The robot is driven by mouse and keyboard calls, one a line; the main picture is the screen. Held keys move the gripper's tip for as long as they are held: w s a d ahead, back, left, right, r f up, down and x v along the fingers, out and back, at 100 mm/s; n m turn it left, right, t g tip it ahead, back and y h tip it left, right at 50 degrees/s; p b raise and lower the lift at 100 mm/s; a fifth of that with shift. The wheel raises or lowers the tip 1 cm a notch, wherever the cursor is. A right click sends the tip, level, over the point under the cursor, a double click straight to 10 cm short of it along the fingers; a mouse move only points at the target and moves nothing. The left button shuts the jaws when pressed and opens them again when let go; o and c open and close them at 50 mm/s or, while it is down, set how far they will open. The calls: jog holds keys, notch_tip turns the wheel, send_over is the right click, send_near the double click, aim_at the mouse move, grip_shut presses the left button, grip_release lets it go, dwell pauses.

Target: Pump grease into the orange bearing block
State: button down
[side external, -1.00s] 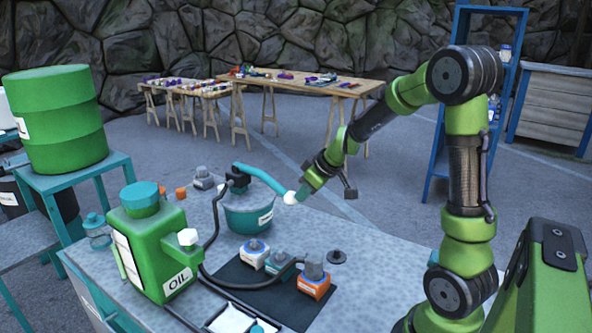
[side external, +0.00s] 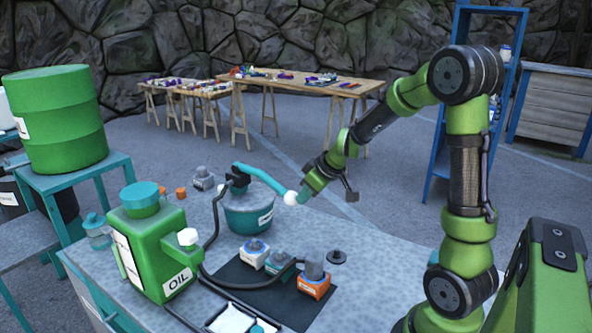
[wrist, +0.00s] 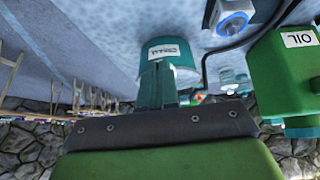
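The orange bearing block (side external: 314,286) sits on the dark mat, with a grey cap on top. The teal grease pot (side external: 249,212) stands behind the mat, its teal pump lever (side external: 264,178) sloping down right to a white knob (side external: 290,197). My gripper (side external: 302,196) is at the knob's right side, apparently touching it. In the wrist view the fingers (wrist: 158,88) look close together, in front of the labelled pot (wrist: 166,52); the knob is hidden there. A black hose runs from the pump to the blocks; which one it meets is unclear.
A white-and-blue block (side external: 253,255) and a grey-teal block (side external: 279,263) share the mat (side external: 240,281). A green oil can (side external: 152,250) stands at left. A white-lined tray (side external: 232,320) is in front. A dark disc (side external: 336,257) lies right of the mat.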

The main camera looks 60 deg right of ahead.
jog(key=s+r, duration=0.5)
jog(key=s, duration=0.6)
jog(key=shift+r, duration=0.2)
jog(key=shift+a, duration=0.15)
dwell(0.3)
jog(key=s+a+r+m+y, duration=0.1)
jog(key=s+a+r+m, duration=0.1)
jog(key=a, duration=0.8)
jog(key=s+a+r+m+y, duration=0.1)
jog(key=s+a+r+m, duration=0.1)
jog(key=a, duration=0.8)
jog(key=shift+s+r, duration=0.15)
jog(key=shift+r, duration=0.6)
